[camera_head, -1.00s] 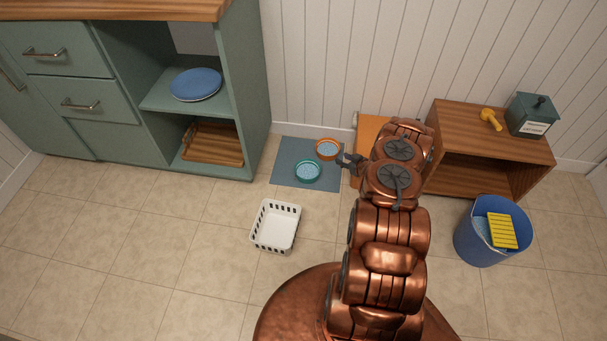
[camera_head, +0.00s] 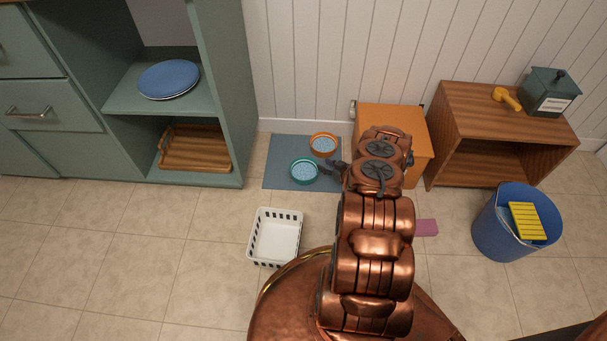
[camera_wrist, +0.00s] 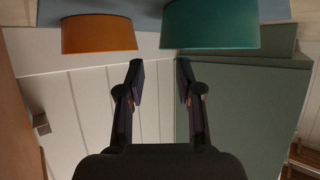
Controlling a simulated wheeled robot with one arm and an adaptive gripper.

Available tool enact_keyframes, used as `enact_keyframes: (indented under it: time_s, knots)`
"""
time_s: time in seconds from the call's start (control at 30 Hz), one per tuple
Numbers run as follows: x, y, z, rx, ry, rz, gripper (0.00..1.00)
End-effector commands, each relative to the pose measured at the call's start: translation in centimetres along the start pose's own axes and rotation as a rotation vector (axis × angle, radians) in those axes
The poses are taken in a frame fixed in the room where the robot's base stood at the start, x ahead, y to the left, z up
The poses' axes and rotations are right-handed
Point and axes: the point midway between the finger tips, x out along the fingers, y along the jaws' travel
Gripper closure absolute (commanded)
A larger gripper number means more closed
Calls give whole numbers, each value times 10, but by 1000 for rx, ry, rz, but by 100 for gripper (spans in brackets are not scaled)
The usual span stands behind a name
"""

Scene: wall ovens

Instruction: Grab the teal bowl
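The teal bowl (camera_head: 304,171) sits on a blue-grey mat (camera_head: 281,153) on the floor, with light blue contents. An orange bowl (camera_head: 323,144) stands just behind it to the right on the same mat. My gripper (camera_head: 330,168) is just right of the teal bowl, low over the mat. In the wrist view the teal bowl (camera_wrist: 210,25) is at the top right and the orange bowl (camera_wrist: 98,33) at the top left. My gripper (camera_wrist: 158,70) shows two fingers apart with nothing between them. Both bowls appear beyond the fingertips, apart from them.
A white basket (camera_head: 275,238) stands on the floor in front of the mat. A green cabinet (camera_head: 222,90) is at left. An orange box (camera_head: 392,117), a wooden shelf (camera_head: 455,115) and a blue bucket (camera_head: 492,226) are at right. Floor left of the basket is clear.

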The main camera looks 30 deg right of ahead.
Motion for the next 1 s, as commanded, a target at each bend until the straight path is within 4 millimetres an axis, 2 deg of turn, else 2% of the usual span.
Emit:
enact_keyframes:
  time_s: [0.03, 0.27, 0.57, 0.83, 1.0]
  knots:
    - [7, -2, 1, -1, 0, -3, 65]
    - [22, -3, 2, 0, -1, -2, 65]
    - [59, -3, 1, 0, 2, 0, 65]
    - [62, -2, -1, 2, 1, 2, 65]
    - [62, -2, -1, 2, 1, 2, 81]
